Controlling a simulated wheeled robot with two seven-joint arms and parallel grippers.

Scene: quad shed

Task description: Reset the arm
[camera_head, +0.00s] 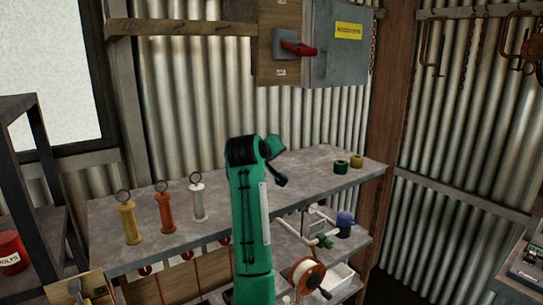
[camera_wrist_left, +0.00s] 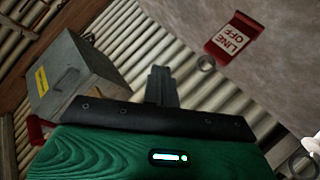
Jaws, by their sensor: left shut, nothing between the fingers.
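My left arm, green with black joints, rises through the middle of the head view. Its left gripper (camera_head: 281,181) is a small dark shape beside the wrist, above the grey shelf. In the left wrist view the gripper's black fingers (camera_wrist_left: 161,85) are together, with nothing between them. My right gripper is in neither view.
A yellow tagged handle (camera_head: 129,222), an orange one (camera_head: 166,212) and a white one (camera_head: 197,202) stand on the shelf. A grey switch box (camera_head: 340,55) with a red lever (camera_head: 299,49) hangs above. Green (camera_head: 341,166) and yellow (camera_head: 356,161) rolls sit at right.

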